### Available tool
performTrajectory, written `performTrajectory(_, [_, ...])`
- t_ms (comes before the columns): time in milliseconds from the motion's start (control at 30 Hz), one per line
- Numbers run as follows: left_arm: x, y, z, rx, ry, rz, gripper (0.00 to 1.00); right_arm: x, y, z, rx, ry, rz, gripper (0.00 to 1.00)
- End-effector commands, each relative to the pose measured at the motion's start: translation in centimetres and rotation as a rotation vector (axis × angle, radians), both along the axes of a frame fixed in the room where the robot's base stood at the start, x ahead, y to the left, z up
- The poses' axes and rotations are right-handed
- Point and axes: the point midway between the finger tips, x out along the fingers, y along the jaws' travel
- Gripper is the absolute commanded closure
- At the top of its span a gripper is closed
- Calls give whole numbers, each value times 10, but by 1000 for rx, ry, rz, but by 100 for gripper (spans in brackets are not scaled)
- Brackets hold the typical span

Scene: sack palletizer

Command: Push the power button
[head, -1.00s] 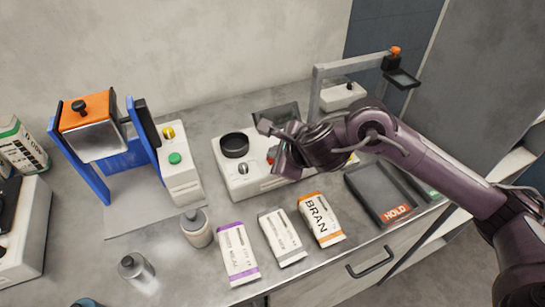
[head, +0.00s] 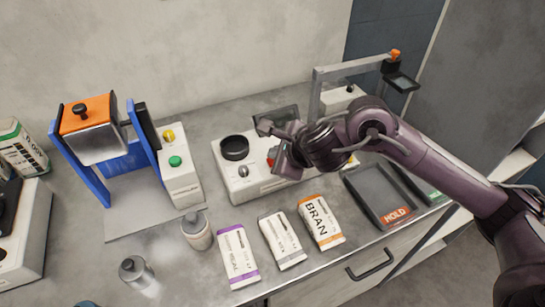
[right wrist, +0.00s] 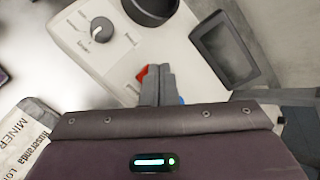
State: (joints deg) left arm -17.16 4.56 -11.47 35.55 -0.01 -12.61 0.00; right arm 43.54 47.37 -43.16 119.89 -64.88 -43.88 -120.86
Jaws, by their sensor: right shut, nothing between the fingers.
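A white machine box (head: 238,185) stands mid-table with a black round cup (head: 235,147) and a grey knob (head: 243,170) on top. A red part (head: 271,157) on it, perhaps a button or switch, is partly hidden by my right gripper (head: 284,166). In the right wrist view the closed, empty fingers (right wrist: 157,84) are over the box, right beside the red part (right wrist: 142,74) and partly covering it. A bit of blue (right wrist: 181,100) shows at their other side. Whether the fingers touch the red part I cannot tell. No label reading power is legible. My left gripper is out of view.
A blue-framed press (head: 88,170) stands left, with a box bearing green (head: 175,161) and yellow (head: 168,135) buttons. Several small sacks, including BRAN (head: 320,222), lie in front. A dark HOLD tray (head: 375,190) is at right. A dark framed panel (right wrist: 222,48) stands beside the box.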

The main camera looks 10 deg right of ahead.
Motion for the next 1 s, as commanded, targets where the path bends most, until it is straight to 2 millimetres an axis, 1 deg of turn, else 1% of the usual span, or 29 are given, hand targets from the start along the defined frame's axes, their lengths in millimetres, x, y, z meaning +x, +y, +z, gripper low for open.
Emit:
performTrajectory(200, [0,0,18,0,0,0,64,0,0,23,1,-3,0,100])
performTrajectory(533, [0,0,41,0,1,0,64,0,0,56,1,-2,1,100])
performTrajectory(633, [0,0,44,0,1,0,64,0,0,60,1,0,1,100])
performTrajectory(1000, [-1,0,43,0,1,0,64,0,0,58,1,0,1,100])
